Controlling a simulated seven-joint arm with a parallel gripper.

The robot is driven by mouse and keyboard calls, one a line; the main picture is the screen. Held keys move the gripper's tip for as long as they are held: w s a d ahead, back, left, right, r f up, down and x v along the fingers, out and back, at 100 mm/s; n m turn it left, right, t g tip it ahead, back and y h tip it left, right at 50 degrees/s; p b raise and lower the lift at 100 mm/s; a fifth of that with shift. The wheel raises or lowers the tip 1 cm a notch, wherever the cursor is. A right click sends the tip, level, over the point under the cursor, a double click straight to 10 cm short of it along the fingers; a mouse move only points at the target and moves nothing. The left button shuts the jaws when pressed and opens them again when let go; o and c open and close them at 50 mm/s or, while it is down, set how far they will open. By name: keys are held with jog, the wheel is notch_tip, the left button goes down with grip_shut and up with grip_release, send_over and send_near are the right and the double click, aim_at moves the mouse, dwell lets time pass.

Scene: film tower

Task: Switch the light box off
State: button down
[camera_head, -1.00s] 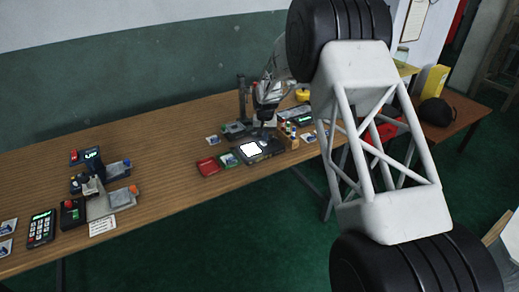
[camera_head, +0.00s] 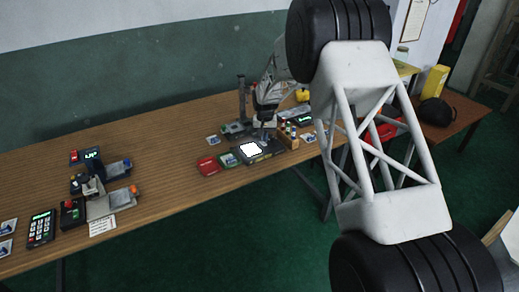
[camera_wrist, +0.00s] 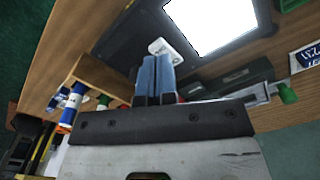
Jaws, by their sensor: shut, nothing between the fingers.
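The light box (camera_head: 266,151) is a dark, flat box on the bench with a glowing white panel; it is lit. In the wrist view its black frame (camera_wrist: 125,40) and bright panel (camera_wrist: 215,18) fill the top. A small white switch (camera_wrist: 159,46) sits on the frame beside the panel. My gripper (camera_wrist: 155,60) is shut and empty, its blue fingertips together just at the switch and partly covering it. I cannot tell whether they touch it. In the head view my gripper (camera_head: 265,133) is low at the box's far right side.
A wooden rack of small bottles (camera_head: 287,135) stands close to the right of the box. A dark upright stand (camera_head: 241,97) rises behind. The bench's middle is clear.

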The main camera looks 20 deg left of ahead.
aim_at(265, 144)
jog(key=shift+f, duration=1.15)
dwell(1.1)
jog(key=shift+r, duration=0.1)
jog(key=shift+r, duration=3.4)
